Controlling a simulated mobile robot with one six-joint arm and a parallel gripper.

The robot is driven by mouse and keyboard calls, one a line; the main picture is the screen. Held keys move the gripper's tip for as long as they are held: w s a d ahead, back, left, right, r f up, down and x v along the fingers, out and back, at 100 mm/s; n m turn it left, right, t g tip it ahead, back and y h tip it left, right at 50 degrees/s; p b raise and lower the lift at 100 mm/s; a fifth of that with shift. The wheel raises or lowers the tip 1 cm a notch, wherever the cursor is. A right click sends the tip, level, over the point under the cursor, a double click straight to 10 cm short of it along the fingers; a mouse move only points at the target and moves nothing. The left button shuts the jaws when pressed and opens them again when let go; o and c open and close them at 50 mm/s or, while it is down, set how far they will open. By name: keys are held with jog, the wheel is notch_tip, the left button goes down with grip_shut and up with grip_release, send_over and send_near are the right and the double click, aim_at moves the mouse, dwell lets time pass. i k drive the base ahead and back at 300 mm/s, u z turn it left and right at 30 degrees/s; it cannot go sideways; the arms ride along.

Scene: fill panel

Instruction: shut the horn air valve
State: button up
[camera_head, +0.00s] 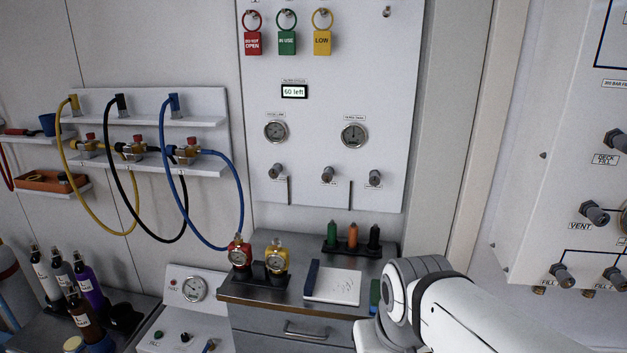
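A white wall panel (402,90) carries three small dark valve knobs in a row: a left knob (277,171), a middle knob (328,174) and a right knob (375,177). Their labels are too small to read, so I cannot tell which, if any, is the horn air valve or whether it is open. Two round gauges, a left one (276,131) and a right one (354,134), sit above the knobs. My arm shows at the lower right, below and right of the panel. My gripper is outside the picture.
A second panel (545,190) at the right has more knobs, labelled DECK FILL, VENT and FILL. Red, green and yellow tags hang above the gauges. Hoses (240,200) loop at the left. A counter (270,295) below holds regulators, bottles and a notebook (335,285).

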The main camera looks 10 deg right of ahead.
aim_at(327, 175)
jog(key=z, duration=0.1)
jog(key=k, duration=0.3)
jog(key=u, duration=0.3)
jog(key=i, duration=0.6)
jog(key=u, duration=0.95)
jog(key=k, duration=0.8)
jog(key=z, duration=0.45)
jog(key=i, duration=0.85)
jog(key=z, duration=0.05)
